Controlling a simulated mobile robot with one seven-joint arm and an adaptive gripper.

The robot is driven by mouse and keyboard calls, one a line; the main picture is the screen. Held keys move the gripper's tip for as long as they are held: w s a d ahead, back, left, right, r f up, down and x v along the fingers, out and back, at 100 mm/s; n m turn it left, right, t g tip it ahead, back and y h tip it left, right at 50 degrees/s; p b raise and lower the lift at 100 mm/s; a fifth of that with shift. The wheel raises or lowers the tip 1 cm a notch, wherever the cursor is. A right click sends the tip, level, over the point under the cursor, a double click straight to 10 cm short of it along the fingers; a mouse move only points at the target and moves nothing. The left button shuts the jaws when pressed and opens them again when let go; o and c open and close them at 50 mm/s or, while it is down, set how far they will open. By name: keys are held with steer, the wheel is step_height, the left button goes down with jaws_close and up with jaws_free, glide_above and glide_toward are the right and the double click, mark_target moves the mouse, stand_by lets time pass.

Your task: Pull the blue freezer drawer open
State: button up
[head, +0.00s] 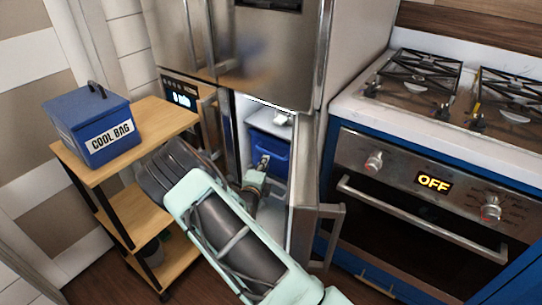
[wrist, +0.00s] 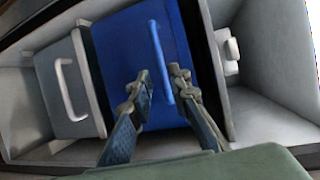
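The blue freezer drawer (head: 268,147) sits inside the open lower compartment of the steel fridge. In the wrist view the blue drawer (wrist: 118,50) fills the middle, with a long blue bar handle (wrist: 156,50) on its front. My gripper (wrist: 158,76) is open, with its fingers apart. The lower end of the handle shows between the fingers, closer to the right one. I cannot tell whether either finger touches it. In the head view my gripper (head: 262,163) is in front of the drawer, and my arm hides part of the compartment.
The open freezer door (head: 304,190) stands right of my arm, near the oven (head: 420,200). A wooden cart (head: 150,128) holding a blue cool bag (head: 92,122) stands left.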

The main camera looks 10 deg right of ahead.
mark_target(269, 154)
steer(key=b+x, duration=0.1)
steer(key=x, duration=0.7)
steer(key=shift+b, duration=0.3)
jaws_close()
